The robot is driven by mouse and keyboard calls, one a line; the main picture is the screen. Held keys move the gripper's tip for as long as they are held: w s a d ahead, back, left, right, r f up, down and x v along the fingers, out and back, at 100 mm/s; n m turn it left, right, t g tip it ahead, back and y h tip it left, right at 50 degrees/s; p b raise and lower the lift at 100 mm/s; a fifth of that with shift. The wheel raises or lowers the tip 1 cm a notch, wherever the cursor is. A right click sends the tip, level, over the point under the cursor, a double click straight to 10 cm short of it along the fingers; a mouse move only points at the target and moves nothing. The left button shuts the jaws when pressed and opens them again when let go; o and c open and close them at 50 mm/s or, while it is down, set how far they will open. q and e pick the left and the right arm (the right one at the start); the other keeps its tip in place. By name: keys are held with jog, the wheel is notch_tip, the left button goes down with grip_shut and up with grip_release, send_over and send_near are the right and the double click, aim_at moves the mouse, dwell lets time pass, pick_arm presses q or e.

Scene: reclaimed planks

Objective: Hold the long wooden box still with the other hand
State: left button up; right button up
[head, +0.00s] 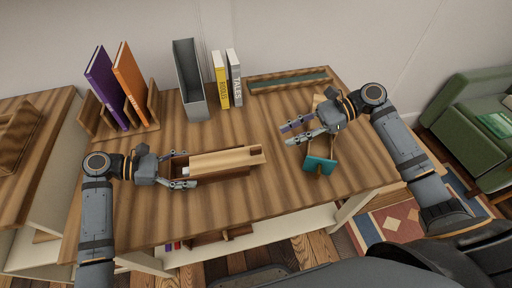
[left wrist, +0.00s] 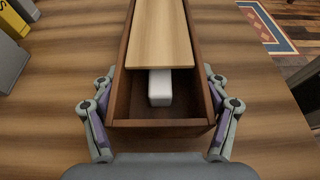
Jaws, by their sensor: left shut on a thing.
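The long wooden box (head: 215,179) lies on the table left of centre, with a light sliding lid (head: 225,160) pushed partly off toward the right. It also shows in the left wrist view (left wrist: 122,95), its near end uncovered. A white block (left wrist: 160,88) lies inside, partly under the lid (left wrist: 158,35). My left gripper (head: 178,170) is shut on the box's left end, one finger on each long side. My right gripper (head: 288,134) is open and apart from the box, over the right of the table.
A teal thing (head: 320,164) on a wooden stand is just below my right gripper. Books (head: 130,85) in a wooden holder, a grey file holder (head: 190,85), two more books (head: 228,80) and a shallow tray (head: 288,82) line the back. The table between box and tray is clear.

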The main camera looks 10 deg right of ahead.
aim_at(259, 147)
jog(key=x, duration=1.1)
jog(key=shift+c, duration=0.4)
grip_shut()
